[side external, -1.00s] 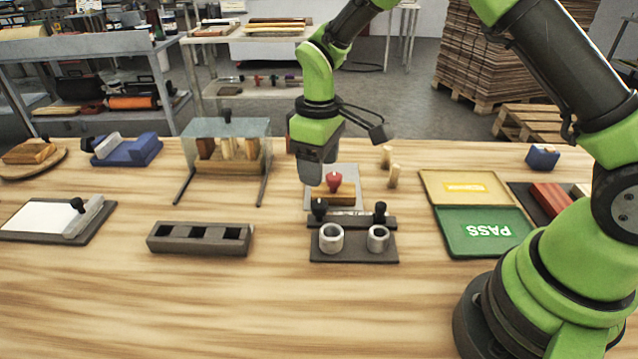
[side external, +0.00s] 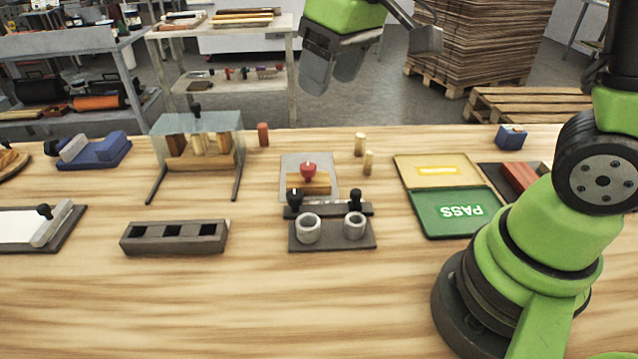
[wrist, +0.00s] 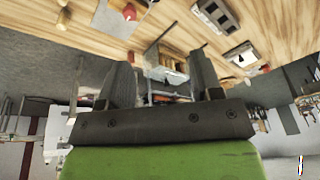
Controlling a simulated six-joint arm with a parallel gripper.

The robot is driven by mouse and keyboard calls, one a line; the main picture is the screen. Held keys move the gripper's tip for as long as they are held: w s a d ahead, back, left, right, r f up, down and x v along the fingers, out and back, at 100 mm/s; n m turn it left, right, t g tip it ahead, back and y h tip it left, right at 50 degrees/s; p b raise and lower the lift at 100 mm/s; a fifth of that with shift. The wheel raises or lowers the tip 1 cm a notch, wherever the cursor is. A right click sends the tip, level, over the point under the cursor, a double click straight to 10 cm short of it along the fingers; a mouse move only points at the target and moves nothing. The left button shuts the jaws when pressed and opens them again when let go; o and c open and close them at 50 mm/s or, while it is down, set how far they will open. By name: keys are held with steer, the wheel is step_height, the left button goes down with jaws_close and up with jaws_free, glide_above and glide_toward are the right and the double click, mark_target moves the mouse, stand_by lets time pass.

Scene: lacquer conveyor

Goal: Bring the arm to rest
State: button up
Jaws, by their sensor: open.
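My gripper (side external: 333,68) is up high above the back edge of the table in the side view, well clear of everything on it. Its dark fingers are apart with nothing between them. In the wrist view my gripper (wrist: 160,85) also shows two spread, empty fingers, with the workshop behind and the table at the top of the picture. My arm is raised, and part of it is cut off by the top of the side view.
On the table (side external: 290,310) stand a clear-topped rack (side external: 198,125), a dark slotted block (side external: 175,238), a plate with two grey cups (side external: 332,240), a red-knobbed stamp (side external: 308,172), wooden pegs (side external: 360,144) and a green PASS tray (side external: 447,212). The front of the table is clear.

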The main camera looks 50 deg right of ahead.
steer(key=s+r+m+t, duration=0.2)
steer(key=s, duration=0.5)
steer(key=s+r+m+t+y, duration=0.1)
steer(key=s+r+m+t, duration=0.1)
steer(key=s, duration=0.5)
steer(key=shift+s+d+r+m, duration=0.2)
steer(key=shift+s+r+m, duration=0.15)
steer(key=shift+m, duration=0.15)
